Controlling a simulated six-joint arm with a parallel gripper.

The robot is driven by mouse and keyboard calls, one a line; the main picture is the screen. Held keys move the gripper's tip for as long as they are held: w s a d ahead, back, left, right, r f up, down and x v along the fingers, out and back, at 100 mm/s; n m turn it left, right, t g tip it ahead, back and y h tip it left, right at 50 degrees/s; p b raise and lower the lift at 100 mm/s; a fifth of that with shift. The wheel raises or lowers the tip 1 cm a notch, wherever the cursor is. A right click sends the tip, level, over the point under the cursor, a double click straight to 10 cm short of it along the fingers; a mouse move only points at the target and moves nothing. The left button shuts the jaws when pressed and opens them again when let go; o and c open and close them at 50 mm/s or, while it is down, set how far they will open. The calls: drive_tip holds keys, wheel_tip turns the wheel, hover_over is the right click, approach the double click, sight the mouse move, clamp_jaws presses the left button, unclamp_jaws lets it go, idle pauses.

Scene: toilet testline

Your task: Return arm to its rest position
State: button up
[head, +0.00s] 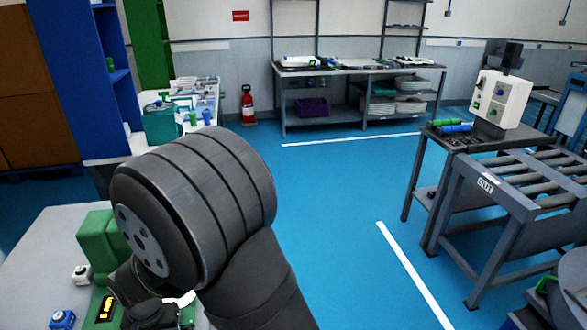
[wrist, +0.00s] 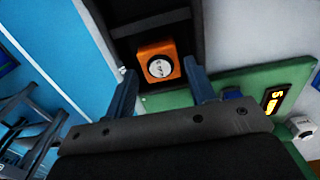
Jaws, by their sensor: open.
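My arm's large dark ribbed joint fills the lower left middle of the head view, with my gripper mostly hidden below and behind it. In the wrist view my gripper (wrist: 165,88) is open, its two blue-grey fingers spread apart. An orange block (wrist: 174,76) with a round pale face shows between and beyond the fingertips, inside a dark box-like holder (wrist: 140,14). I cannot tell whether the fingers touch the block. A green plate (wrist: 240,84) with a yellow-marked black display (wrist: 273,101) lies to the right of the fingers.
A light worktable (head: 35,262) carries a green fixture (head: 98,240), a white button box (head: 81,274) and a blue button box (head: 62,319). A roller conveyor (head: 515,175) and a control box (head: 501,99) stand at right. The blue floor (head: 335,190) between is clear.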

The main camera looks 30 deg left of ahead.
drive_tip(key=shift+r, duration=0.8)
wheel_tip(320, 180, down, 4)
drive_tip(key=shift+f, duration=0.1)
wheel_tip(320, 180, up, 12)
wheel_tip(320, 180, down, 12)
drive_tip(key=shift+f, duration=0.15)
drive_tip(key=r, duration=0.5)
drive_tip(key=shift+w+d+r, duration=0.1)
drive_tip(key=shift+w, duration=0.2)
drive_tip(key=w+d+r, duration=0.6)
drive_tip(key=w+r, duration=0.1)
drive_tip(key=w, duration=0.2)
drive_tip(key=w+a+r, duration=0.1)
drive_tip(key=w+a, duration=0.1)
drive_tip(key=a, duration=0.7)
drive_tip(key=w+a, duration=0.3)
drive_tip(key=a, duration=0.6)
drive_tip(key=shift+n, duration=0.3)
drive_tip(key=s+a+f, duration=0.1)
drive_tip(key=s+a, duration=0.1)
drive_tip(key=s+a+f, duration=0.2)
drive_tip(key=s, duration=0.1)
drive_tip(key=s+a+f, duration=0.2)
drive_tip(key=s, duration=0.1)
drive_tip(key=shift+f, duration=0.2)
